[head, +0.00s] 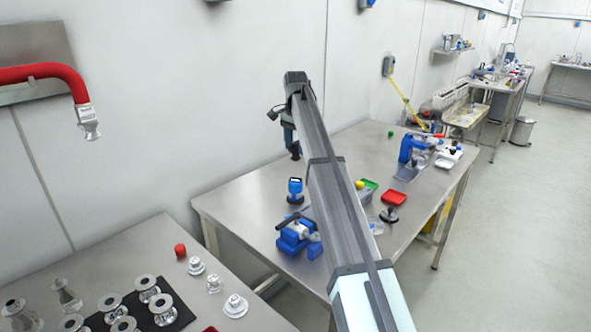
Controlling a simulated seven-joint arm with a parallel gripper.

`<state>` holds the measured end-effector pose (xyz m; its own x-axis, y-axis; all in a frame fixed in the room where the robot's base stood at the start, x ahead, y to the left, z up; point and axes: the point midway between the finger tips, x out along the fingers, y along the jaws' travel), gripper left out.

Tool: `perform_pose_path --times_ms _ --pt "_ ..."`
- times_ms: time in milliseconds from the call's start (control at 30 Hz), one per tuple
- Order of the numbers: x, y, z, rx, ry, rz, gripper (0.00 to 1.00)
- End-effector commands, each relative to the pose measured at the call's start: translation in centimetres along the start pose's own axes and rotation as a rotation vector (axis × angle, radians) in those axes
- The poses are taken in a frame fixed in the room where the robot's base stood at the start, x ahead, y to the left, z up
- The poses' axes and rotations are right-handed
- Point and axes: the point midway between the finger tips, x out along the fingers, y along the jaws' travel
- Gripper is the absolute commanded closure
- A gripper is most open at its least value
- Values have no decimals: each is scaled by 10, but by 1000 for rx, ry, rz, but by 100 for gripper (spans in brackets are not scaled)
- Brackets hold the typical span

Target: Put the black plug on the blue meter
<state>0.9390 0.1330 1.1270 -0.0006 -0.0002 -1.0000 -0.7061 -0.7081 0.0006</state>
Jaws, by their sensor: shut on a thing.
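The blue meter (295,186) stands upright on the steel table, left of my arm, with a small display on its front and a dark base. My gripper (293,142) is above the table, higher in the picture than the meter and partly hidden by my arm. It is shut on a small dark thing, which looks like the black plug (295,152). The plug is held apart from the meter, with a visible gap between them. Its exact shape and tilt are too small to tell.
A blue clamp-like device (297,235) sits near the table's front edge. Metal fittings crowd the nearer table at lower left.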

Motion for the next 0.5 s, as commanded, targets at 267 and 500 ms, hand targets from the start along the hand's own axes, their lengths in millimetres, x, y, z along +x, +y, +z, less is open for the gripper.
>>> perform_pose_path --times_ms 267,500 --pt "39 0 1 1 0 0 76" --pt "60 1 1 1 -1 1 76"
